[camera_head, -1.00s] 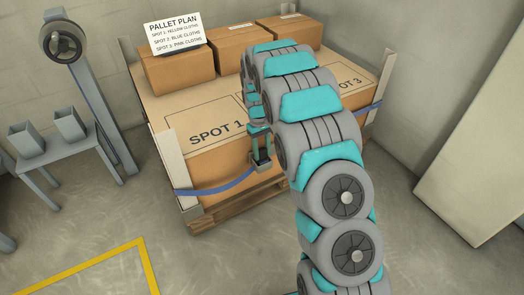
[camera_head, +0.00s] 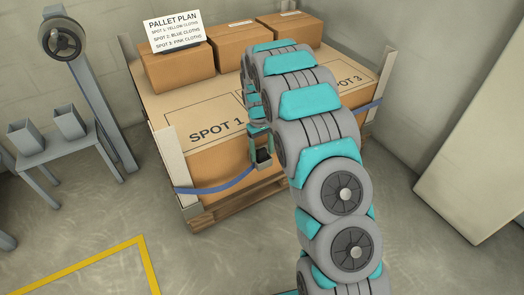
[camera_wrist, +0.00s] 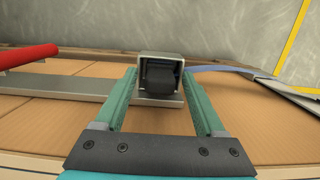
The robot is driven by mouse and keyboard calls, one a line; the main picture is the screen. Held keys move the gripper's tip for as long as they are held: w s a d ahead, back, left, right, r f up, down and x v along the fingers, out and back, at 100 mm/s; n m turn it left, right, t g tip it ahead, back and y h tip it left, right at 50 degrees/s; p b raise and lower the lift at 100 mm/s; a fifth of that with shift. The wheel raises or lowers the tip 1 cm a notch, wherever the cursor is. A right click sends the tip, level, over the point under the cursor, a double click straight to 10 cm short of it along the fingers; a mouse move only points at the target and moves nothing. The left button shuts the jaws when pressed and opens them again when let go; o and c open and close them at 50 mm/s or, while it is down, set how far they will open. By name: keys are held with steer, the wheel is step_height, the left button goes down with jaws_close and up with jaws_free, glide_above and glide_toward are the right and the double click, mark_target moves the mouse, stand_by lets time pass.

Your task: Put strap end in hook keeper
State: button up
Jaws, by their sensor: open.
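A blue strap (camera_head: 215,189) runs from the left corner post and sags across the carton front to a small dark-faced metal block (camera_head: 264,156), which seems to be the hook keeper. In the wrist view this grey block (camera_wrist: 146,71) has a dark part in its opening and sits on a grey plate; the strap (camera_wrist: 215,69) comes to it from the right. My gripper (camera_head: 261,140) is at the block. In the wrist view its teal fingers (camera_wrist: 162,90) are open, one on each side of the block, with gaps. The strap's end is hidden, so I cannot tell whether it is inside.
A red bar (camera_wrist: 28,55) and a grey metal bar (camera_wrist: 60,88) lie left of my fingers in the wrist view. The large carton (camera_head: 185,108) stands on a wooden pallet (camera_head: 237,209) between posts. Smaller boxes (camera_head: 178,70) sit on top. Floor in front is clear.

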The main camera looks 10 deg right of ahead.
steer(key=shift+r, duration=0.1)
step_height(320, 180, up, 12)
steer(key=w, duration=0.1)
steer(key=s+r+m, duration=0.1)
steer(key=s+r, duration=0.6)
steer(key=s, duration=0.2)
steer(key=s+m, duration=0.2)
steer(key=s, duration=3.3)
steer(key=shift+s+r+m, duration=0.25)
steer(key=shift+s+m, duration=0.05)
steer(key=shift+d, duration=0.1)
